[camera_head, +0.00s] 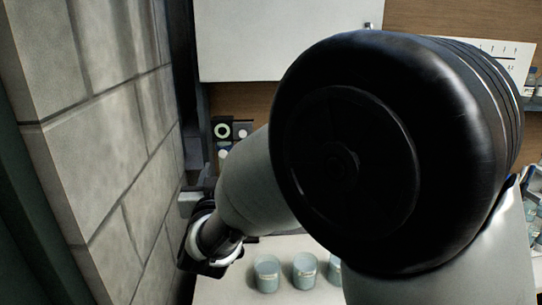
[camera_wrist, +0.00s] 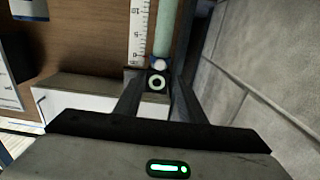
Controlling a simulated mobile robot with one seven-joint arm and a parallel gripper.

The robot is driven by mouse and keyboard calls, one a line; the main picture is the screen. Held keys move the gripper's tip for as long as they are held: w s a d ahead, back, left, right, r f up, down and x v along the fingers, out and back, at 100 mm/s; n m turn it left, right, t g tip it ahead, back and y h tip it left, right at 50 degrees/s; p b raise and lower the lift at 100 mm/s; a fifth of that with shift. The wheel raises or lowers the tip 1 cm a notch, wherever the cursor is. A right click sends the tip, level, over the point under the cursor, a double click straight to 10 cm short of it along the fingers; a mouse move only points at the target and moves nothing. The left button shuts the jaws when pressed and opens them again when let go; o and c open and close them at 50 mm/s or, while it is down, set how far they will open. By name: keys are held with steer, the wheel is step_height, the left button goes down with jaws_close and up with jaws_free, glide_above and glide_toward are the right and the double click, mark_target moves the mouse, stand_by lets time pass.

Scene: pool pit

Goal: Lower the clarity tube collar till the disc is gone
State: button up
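In the wrist view, a pale green clarity tube (camera_wrist: 165,30) runs beside a white scale strip (camera_wrist: 138,32) with dark marks. A small bluish piece with a white round spot (camera_wrist: 158,65) sits at the tube's end; I cannot tell if it is the collar. My gripper (camera_wrist: 157,88) has its two dark fingers apart, with a black square bearing a white ring (camera_wrist: 156,83) seen between them. I cannot tell whether the fingers touch anything. The disc is not clearly seen. In the head view my arm hides the tube.
A block wall (camera_head: 105,130) stands close on the left in the head view. A white cabinet (camera_head: 285,40) hangs above.

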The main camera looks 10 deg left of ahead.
mark_target(223, 154)
steer(key=x, duration=0.7)
steer(key=shift+w, duration=0.2)
jaws_close()
